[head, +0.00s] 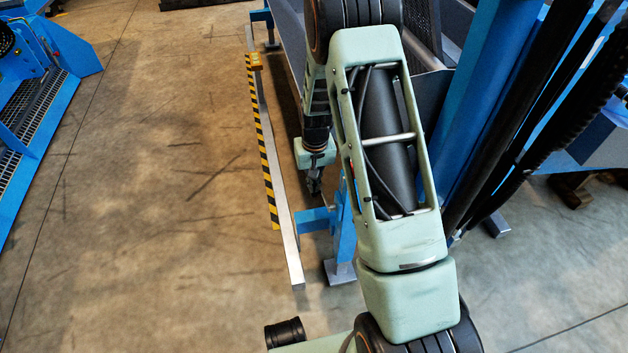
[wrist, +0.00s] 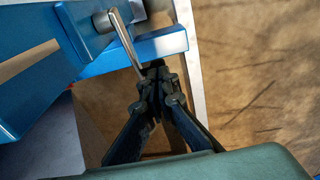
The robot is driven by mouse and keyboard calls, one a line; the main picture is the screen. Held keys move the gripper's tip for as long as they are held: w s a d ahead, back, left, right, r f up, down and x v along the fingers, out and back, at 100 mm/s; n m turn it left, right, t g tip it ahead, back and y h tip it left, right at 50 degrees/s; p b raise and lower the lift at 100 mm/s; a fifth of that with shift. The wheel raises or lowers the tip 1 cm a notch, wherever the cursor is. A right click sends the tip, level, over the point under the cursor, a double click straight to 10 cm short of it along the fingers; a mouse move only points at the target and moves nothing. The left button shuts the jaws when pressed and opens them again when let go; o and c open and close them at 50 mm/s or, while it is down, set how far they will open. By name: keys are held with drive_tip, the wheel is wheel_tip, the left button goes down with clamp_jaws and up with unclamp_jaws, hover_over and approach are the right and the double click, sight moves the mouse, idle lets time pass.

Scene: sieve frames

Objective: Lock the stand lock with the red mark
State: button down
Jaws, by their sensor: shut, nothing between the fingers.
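In the wrist view a bare metal lever (wrist: 125,42) runs down from a round metal pivot (wrist: 102,22) on the blue stand frame (wrist: 85,45). I take it for the stand lock's handle. A small red spot shows at the frame's lower edge; I cannot tell whether it is the lock's mark. My gripper (wrist: 155,72) is shut and empty, its fingertips close to the lever's lower end. I cannot tell whether they touch. In the head view my gripper (head: 314,185) points down beside the blue stand leg (head: 343,235); my arm hides the lock there.
A pale rail with yellow-black stripes (head: 266,160) runs along the left of the stand, with an orange block (head: 254,62) on it. Blue machinery (head: 40,90) stands at far left. The concrete floor (head: 150,200) between is clear.

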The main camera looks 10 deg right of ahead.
sight(314, 196)
drive_tip(key=shift+w+f, duration=0.1)
drive_tip(key=shift+f, duration=0.85)
drive_tip(key=shift+f+g, duration=0.3)
drive_tip(key=shift+g, duration=0.1)
drive_tip(key=shift+f+g, duration=0.3)
drive_tip(key=shift+g, duration=0.1)
drive_tip(key=shift+s+f, duration=0.3)
drive_tip(key=shift+f, duration=0.6)
drive_tip(key=shift+s+f+b, duration=0.2)
drive_tip(key=shift+s+f, duration=0.55)
drive_tip(key=shift+f, duration=0.15)
drive_tip(key=shift+s+f+b, duration=0.2)
drive_tip(key=shift+s+f, duration=0.5)
drive_tip(key=shift+f, duration=0.2)
drive_tip(key=shift+s, duration=0.1)
wheel_tip(314, 196, up, 12)
drive_tip(key=shift+w, duration=0.3)
